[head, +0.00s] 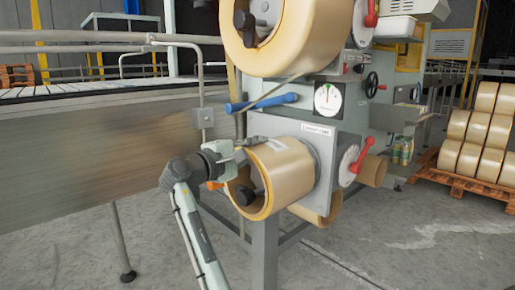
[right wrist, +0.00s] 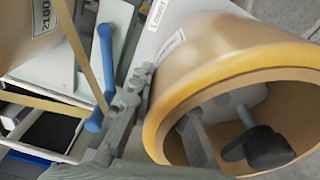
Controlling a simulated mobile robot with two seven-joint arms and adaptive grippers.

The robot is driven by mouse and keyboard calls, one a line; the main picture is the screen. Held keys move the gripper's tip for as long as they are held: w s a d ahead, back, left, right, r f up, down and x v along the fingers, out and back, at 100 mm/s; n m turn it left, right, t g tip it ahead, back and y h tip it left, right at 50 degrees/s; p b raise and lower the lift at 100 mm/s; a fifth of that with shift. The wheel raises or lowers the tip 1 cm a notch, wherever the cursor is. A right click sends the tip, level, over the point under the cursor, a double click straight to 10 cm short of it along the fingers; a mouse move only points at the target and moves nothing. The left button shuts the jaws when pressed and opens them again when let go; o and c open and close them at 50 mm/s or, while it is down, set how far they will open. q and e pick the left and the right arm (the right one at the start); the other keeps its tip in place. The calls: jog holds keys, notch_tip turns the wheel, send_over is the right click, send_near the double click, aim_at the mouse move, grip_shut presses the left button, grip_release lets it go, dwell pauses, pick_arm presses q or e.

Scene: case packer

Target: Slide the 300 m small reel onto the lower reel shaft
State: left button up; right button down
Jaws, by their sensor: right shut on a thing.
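The small reel (head: 285,172), a wide roll of tan tape, sits in front of the lower plate of the machine. The dark knob of the lower reel shaft (head: 245,195) shows inside its hollow core, so the reel is around the shaft end. The knob (right wrist: 262,148) also shows in the core in the right wrist view. My right gripper (head: 232,162) is shut on the reel's wall at its near upper left rim, with one finger outside and one inside the core (right wrist: 165,120). The reel's back edge is close to the plate; any gap is hidden. My left gripper is out of view.
A large reel (head: 290,35) hangs above on the upper shaft. A blue-handled lever (head: 265,102) stands just above my gripper. A red-handled dial (head: 350,165) is to the right. A conveyor side panel (head: 90,150) lies left. A pallet of reels (head: 465,170) stands at right.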

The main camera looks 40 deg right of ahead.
dwell(0.8)
jog(key=c, duration=1.4)
grip_release()
jog(key=shift+f, duration=0.1)
jog(key=shift+a+f, duration=0.1)
jog(key=shift+f, duration=0.15)
jog(key=s+a, duration=0.2)
jog(key=a, duration=0.9)
jog(key=shift+a+r, duration=0.25)
jog(key=shift+a, duration=0.1)
jog(key=shift+s, duration=0.15)
